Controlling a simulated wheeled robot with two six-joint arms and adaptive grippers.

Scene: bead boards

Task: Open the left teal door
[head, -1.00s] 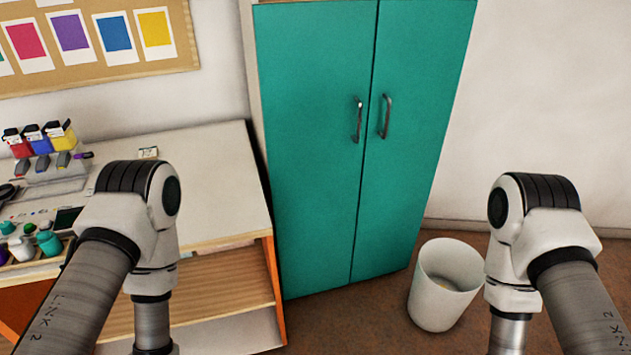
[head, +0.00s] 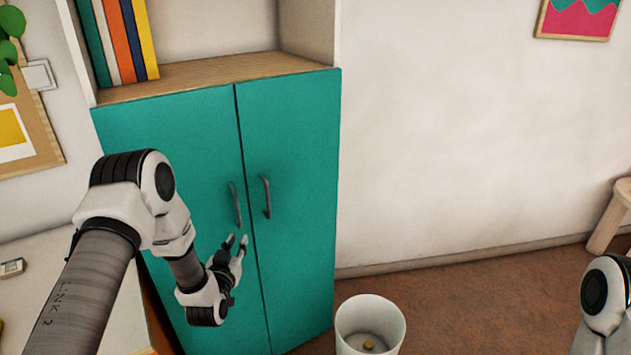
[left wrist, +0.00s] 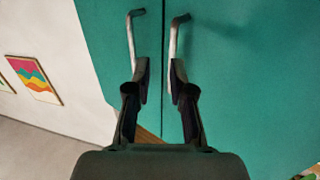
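The left teal door (head: 185,150) is shut, its edge close against the right teal door (head: 290,150). The left door's curved metal handle (head: 235,204) is upright near the seam; it also shows in the left wrist view (left wrist: 175,40), right of the other handle (left wrist: 131,40). My left gripper (head: 237,238) is open and empty, just below the left handle in the head view. In the left wrist view its fingers (left wrist: 160,75) stand apart, with the handles' ends near the fingertips; I cannot tell whether they touch. My right gripper is out of view.
A white bin (head: 370,325) stands on the floor right of the cabinet. Books (head: 118,40) stand on the open shelf above the doors. A white desk (head: 40,250) is at the left. A stool (head: 608,218) is at the far right. Floor right of the bin is clear.

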